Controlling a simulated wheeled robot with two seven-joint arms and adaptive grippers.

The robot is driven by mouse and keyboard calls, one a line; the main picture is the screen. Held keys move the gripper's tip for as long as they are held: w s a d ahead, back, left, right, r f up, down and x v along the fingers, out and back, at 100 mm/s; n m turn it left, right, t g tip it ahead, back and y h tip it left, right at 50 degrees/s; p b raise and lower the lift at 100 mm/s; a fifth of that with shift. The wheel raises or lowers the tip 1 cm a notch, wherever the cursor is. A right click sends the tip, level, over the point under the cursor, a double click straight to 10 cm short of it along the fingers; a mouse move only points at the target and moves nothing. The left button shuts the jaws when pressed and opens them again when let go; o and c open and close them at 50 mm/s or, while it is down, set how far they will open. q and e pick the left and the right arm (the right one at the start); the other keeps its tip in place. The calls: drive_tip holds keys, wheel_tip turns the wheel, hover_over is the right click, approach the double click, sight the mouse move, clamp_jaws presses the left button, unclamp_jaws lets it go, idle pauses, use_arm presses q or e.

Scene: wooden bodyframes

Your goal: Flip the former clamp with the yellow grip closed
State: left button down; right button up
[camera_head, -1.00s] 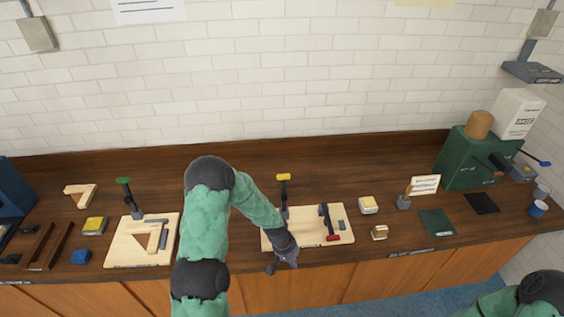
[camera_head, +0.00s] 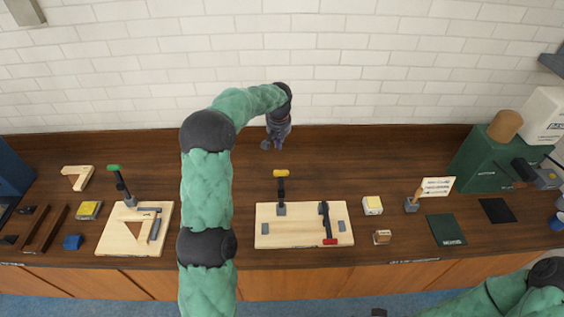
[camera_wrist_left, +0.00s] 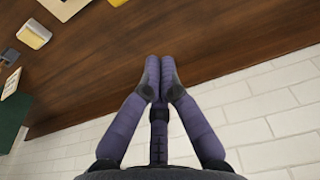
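The clamp with the yellow grip (camera_head: 281,187) stands with its handle upright at the back left of the light wooden board (camera_head: 290,235) in the head view. A clamp with a red grip (camera_head: 327,222) lies flat along the right part of the same board. My left gripper (camera_head: 271,144) is behind the yellow-grip clamp, near the wall, apart from it. In the left wrist view its fingers (camera_wrist_left: 159,62) are together with nothing between them. Only part of my right arm shows at the bottom right, and its fingers cannot be made out.
A second board (camera_head: 115,243) at left bears a wooden triangle and a green-grip clamp (camera_head: 119,180). A yellow-topped block (camera_head: 372,205), a small brush-like block (camera_head: 382,237) and a sign (camera_head: 437,187) stand right of the middle board. The tiled wall (camera_head: 370,90) closes off the back.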

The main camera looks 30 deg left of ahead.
use_arm(q)
wheel_tip(320, 180, down, 10)
drive_tip(key=s+d+p, duration=0.1)
drive_tip(key=p, duration=0.2)
drive_tip(key=shift+s+d+r+p, duration=0.15)
drive_tip(key=shift+s+p, duration=0.05)
drive_tip(key=shift+p, duration=0.2)
use_arm(e)
drive_tip(key=r, duration=0.3)
drive_tip(key=shift+w+r, duration=0.3)
drive_tip(key=shift+r, duration=0.05)
drive_tip(key=shift+f, duration=0.15)
